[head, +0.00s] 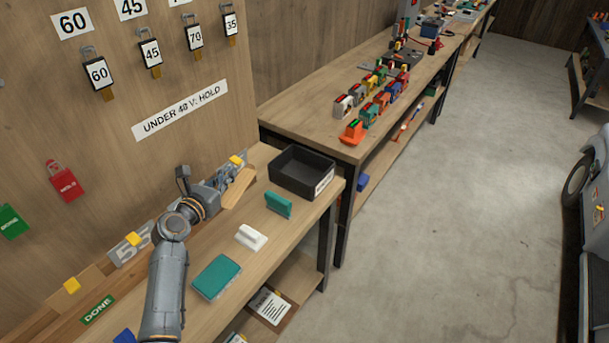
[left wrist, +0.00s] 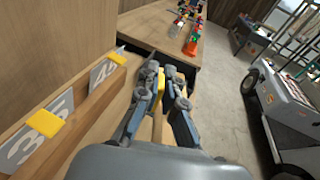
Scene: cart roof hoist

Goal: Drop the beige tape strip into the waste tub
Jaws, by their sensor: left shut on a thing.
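The beige tape strip (head: 239,187) slants just past the end of my left arm, beside the wooden ledge. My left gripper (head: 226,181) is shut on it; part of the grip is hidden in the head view. In the left wrist view, a yellow tab (left wrist: 160,84) sits between the fingers of my left gripper (left wrist: 166,84), with a beige part below it. The waste tub (head: 318,186), a black open box with a white label, stands at the bench's far right corner, a short way right of the strip. My right gripper is not in view.
A green upright block (head: 278,205), a white block (head: 251,237) and a teal pad (head: 217,276) stand along the bench front. Number plates with yellow tabs, one a grey plate (head: 131,247), line the ledge. Padlocks hang on the wall board (head: 190,140).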

